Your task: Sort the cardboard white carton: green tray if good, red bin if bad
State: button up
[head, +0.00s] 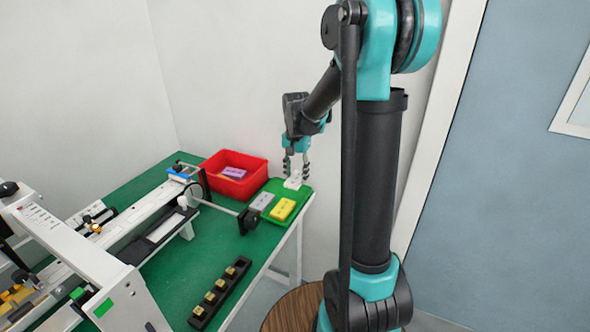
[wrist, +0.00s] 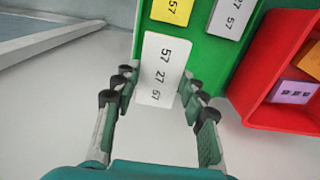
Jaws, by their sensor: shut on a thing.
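A white carton (wrist: 162,68) with the printed numbers 57, 27 and 57 is between the fingers of my gripper (wrist: 155,95). In the head view my gripper (head: 296,168) points down at the far end of the green tray (head: 277,218), with the white carton (head: 293,183) at its fingertips. The carton is over or on the tray edge; I cannot tell whether it touches the tray. A yellow carton (head: 283,209) and a grey carton (head: 262,201) lie in the tray. The red bin (head: 240,163) stands beside the tray and holds a purple carton (head: 234,172) and others partly hidden.
The green table (head: 205,255) carries a conveyor-like machine (head: 150,232) on the left. A black strip with several small yellowish pieces (head: 220,292) lies near the front edge. A dark device on a rod (head: 248,221) stands close to the tray. A wall is behind.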

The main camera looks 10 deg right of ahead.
aim_at(296, 194)
jog(key=shift+f, duration=1.95)
jog(key=shift+f, duration=0.55)
dwell(0.3)
jog(key=o, duration=0.9)
notch_tip(296, 194, up, 11)
jog(key=shift+r, duration=0.35)
jog(key=shift+s+d, duration=0.1)
jog(key=shift+s, duration=0.2)
jog(key=s+d+f+n+t, duration=0.2)
jog(key=s+f, duration=0.4)
jog(key=s, duration=0.4)
jog(key=s+d+f+n+t, duration=0.2)
jog(key=s+f+n, duration=0.3)
jog(key=s, duration=0.6)
jog(key=shift+s+f, duration=0.2)
jog(key=shift+f, duration=0.3)
